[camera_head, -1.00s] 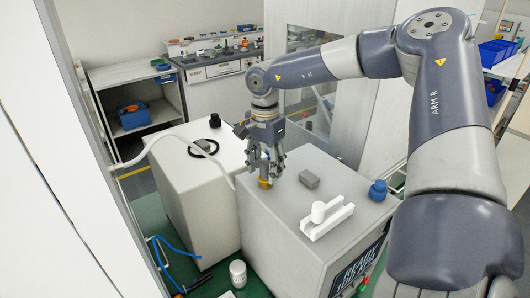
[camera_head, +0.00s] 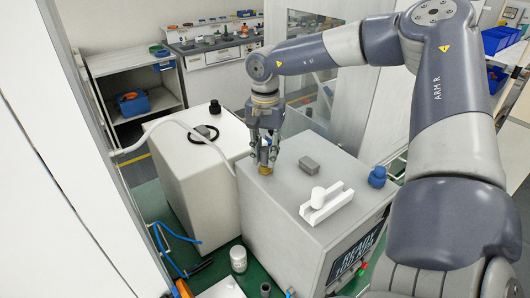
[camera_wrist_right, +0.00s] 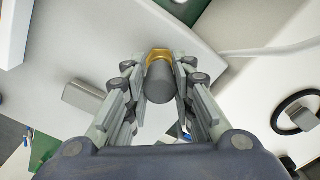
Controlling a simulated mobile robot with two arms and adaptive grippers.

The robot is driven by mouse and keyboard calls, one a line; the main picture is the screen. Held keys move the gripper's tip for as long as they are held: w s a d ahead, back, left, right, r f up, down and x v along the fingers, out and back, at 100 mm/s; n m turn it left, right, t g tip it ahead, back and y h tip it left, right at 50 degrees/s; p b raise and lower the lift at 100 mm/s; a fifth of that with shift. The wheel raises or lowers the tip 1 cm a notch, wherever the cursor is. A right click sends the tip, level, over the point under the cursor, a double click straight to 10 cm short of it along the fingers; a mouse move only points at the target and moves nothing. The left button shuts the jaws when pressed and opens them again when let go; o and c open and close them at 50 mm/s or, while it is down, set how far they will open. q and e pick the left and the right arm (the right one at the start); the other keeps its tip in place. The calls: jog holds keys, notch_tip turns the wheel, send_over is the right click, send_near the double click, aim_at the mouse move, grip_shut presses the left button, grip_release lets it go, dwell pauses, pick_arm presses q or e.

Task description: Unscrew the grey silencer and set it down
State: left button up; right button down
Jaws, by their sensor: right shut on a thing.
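The grey silencer (camera_wrist_right: 161,82) is a dark cylinder with a brass hex base (camera_wrist_right: 158,54), and it points toward my wrist camera. In the head view only the brass base (camera_head: 265,170) shows clearly, low between the fingertips at the rear left of the grey-white press housing top (camera_head: 285,194). My right gripper (camera_head: 265,157) points straight down, with its fingers closed on both sides of the silencer. The fingers hide most of the silencer in the head view. I cannot tell whether its thread is still in the port. My left gripper is not in view.
A second white cabinet (camera_head: 190,170) stands at the left, with a black ring and a hose. A white cup (camera_head: 238,259) stands in front.

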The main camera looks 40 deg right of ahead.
jog(key=n, duration=0.7)
jog(key=shift+n, duration=0.3)
jog(key=c, duration=1.6)
grip_release()
jog(key=m, duration=1.2)
